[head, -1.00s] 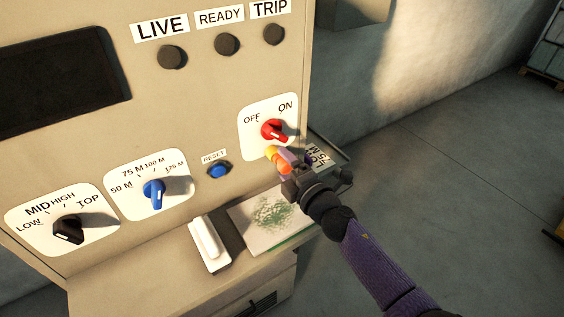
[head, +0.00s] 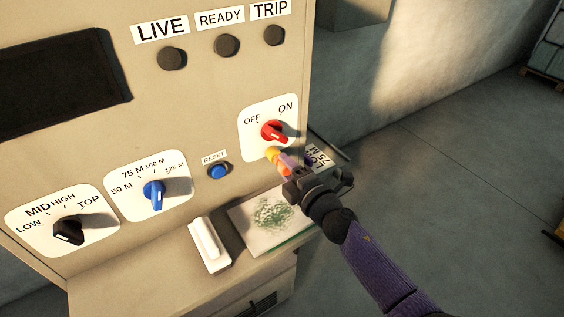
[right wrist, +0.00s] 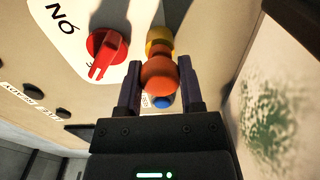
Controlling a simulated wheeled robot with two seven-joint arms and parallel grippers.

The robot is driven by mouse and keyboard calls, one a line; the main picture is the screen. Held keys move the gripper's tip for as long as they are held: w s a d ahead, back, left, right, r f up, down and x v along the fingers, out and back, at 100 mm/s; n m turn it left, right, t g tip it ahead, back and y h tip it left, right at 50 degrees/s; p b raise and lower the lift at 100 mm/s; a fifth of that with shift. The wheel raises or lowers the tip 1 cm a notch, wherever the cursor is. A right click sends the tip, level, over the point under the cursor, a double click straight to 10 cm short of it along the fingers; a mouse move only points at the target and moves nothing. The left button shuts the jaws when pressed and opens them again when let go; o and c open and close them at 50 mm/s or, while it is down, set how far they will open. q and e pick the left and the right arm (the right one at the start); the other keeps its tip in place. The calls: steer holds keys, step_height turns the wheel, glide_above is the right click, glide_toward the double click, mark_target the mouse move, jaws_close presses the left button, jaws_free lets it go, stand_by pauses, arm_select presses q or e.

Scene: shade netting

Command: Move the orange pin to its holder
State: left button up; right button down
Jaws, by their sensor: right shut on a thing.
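The orange pin (right wrist: 158,77), with a rounded knob, sits between the fingers of my right gripper (right wrist: 160,62) in the right wrist view. My right gripper is shut on it, close to the panel below the red OFF/ON switch (head: 273,131). In the head view the pin (head: 284,168) is partly hidden by the fingers. A yellow rounded piece (right wrist: 159,38) lies just beyond the orange knob, toward the panel; it also shows in the head view (head: 271,154). I cannot tell whether it is the holder or part of the pin. My left gripper is not in view.
The panel has a blue RESET button (head: 218,171), a blue knob (head: 154,194) and a black knob (head: 68,230). A white block (head: 209,244) and a sheet with green strands (head: 250,238) lie on the ledge. A label (head: 318,156) is behind my gripper. Open floor lies right.

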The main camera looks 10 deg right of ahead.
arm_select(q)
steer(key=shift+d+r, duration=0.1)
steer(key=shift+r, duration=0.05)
arm_select(e)
steer(key=shift+s+d, duration=0.15)
steer(key=shift+s, duration=0.25)
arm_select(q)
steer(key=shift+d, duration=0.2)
arm_select(e)
steer(key=shift+s, duration=0.15)
steer(key=shift+s+d+p, duration=0.25)
steer(key=shift+s+p, duration=0.1)
steer(key=shift+s, duration=0.05)
steer(key=shift+v, duration=1.2)
steer(key=shift+s+d+p, duration=0.1)
steer(key=shift+s+p, duration=0.2)
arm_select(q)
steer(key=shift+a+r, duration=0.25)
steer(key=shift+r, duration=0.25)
